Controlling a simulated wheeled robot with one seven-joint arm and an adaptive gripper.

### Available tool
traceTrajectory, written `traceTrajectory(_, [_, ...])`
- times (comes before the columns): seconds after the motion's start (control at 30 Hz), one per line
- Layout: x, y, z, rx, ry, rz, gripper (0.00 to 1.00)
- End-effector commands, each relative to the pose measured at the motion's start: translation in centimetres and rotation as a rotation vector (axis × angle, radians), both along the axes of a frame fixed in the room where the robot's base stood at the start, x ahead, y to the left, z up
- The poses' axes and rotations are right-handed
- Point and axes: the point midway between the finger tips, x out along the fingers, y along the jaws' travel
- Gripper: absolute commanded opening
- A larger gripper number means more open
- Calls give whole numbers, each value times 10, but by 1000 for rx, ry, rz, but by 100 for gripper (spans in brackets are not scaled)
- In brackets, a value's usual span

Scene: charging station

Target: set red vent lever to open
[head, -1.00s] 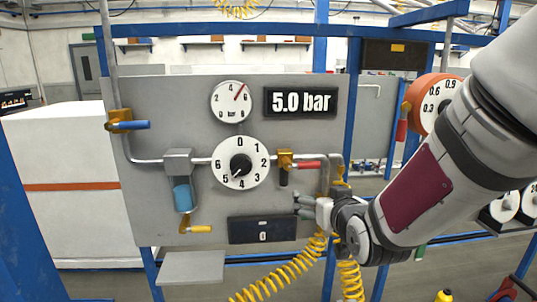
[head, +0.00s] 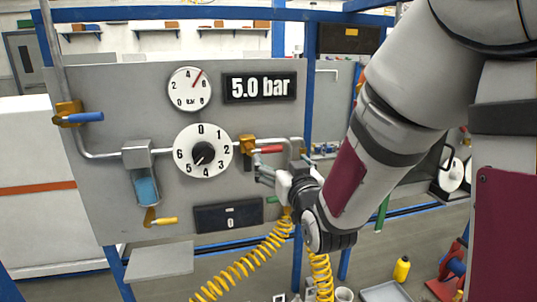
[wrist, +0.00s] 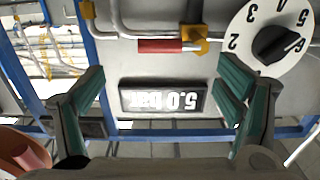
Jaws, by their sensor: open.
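The red vent lever (head: 268,149) sits on a brass valve (head: 247,146) on the grey panel, right of the white numbered dial. It lies horizontal, in line with its pipe. In the wrist view the red lever (wrist: 160,46) is at the upper middle, pointing left from the brass valve (wrist: 195,38). My gripper (head: 262,172) is just below the lever in the head view. In the wrist view my gripper (wrist: 160,92) is open and empty, its dark green fingers spread wide. The lever lies beyond the fingertips; contact is not visible.
The dial (head: 203,151) stands left of the lever, with a gauge (head: 190,89) and a 5.0 bar display (head: 259,87) above. A blue lever (head: 84,117) and a yellow lever (head: 164,221) are further left. A yellow coiled hose (head: 243,268) hangs below my gripper.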

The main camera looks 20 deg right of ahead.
Motion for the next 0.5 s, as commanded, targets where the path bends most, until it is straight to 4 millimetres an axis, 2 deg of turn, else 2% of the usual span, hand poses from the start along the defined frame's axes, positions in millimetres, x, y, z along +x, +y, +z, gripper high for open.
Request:
traceTrajectory(0.03, [7,0,-2,0,-3,0,86])
traceTrajectory(0.23, [17,0,-3,0,-3,0,86])
traceTrajectory(0.5, [40,0,-3,-1,-2,0,86])
